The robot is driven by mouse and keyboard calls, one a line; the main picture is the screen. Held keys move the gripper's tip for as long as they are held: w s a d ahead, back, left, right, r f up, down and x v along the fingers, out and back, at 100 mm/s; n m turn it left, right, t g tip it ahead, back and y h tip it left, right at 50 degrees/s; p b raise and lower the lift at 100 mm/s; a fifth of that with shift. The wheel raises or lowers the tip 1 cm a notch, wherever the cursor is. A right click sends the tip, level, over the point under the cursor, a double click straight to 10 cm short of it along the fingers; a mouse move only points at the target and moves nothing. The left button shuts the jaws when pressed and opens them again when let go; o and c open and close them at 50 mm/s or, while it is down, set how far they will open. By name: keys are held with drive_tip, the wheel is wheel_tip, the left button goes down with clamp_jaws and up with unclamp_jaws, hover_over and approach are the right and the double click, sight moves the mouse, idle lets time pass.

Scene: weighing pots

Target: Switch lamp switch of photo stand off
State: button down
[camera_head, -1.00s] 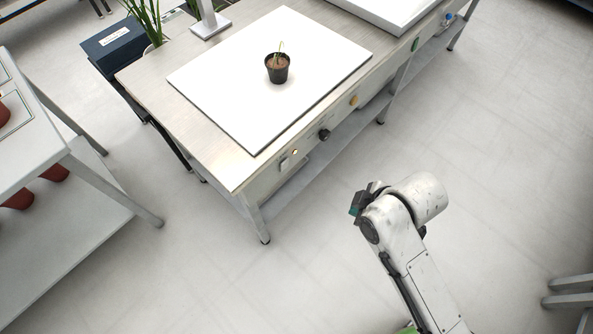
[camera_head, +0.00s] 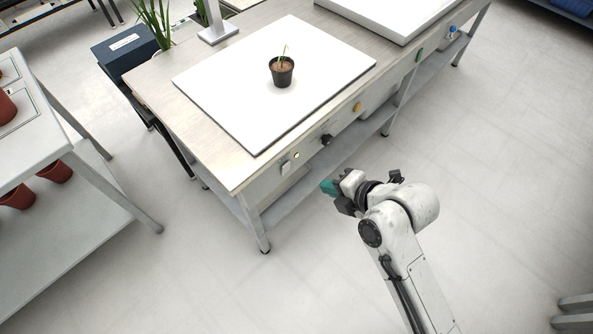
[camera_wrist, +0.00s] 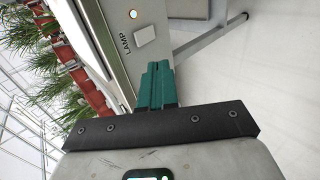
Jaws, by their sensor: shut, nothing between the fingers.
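The photo stand (camera_head: 215,139) is a table with a white board on top and a front panel of controls. The lamp switch (camera_head: 286,168) is a pale rocker at the left end of that panel, beside a small glowing indicator light (camera_head: 297,156). In the wrist view the switch (camera_wrist: 145,36) sits next to the word LAMP, with the lit indicator (camera_wrist: 132,14) above it. My gripper (camera_head: 328,188) is in front of the panel, to the right of the switch and apart from it. Its teal fingers (camera_wrist: 156,84) are shut and empty, pointing toward the switch.
A small black pot with a seedling (camera_head: 282,71) stands on the white board (camera_head: 240,90). A black knob (camera_head: 326,140) and a yellow button (camera_head: 357,107) are further along the panel. A side table (camera_head: 40,150) with red pots is at left. Floor before the panel is clear.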

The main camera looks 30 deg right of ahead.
approach(287, 166)
drive_tip(key=shift+s+f+b+x, duration=0.1)
drive_tip(key=shift+f+x, duration=0.05)
drive_tip(key=shift+x, duration=1)
drive_tip(key=shift+s+f+b+x, duration=0.1)
drive_tip(key=shift+b+x, duration=0.05)
drive_tip(key=shift+x, duration=1)
drive_tip(key=shift+s+f+b+x, duration=0.1)
drive_tip(key=shift+f+x, duration=0.05)
drive_tip(key=shift+x, duration=0.95)
drive_tip(key=shift+w+d, duration=0.1)
drive_tip(key=shift+d, duration=0.05)
drive_tip(key=shift+w+r, duration=0.15)
drive_tip(key=shift+w, duration=0.05)
drive_tip(key=shift+r, duration=0.15)
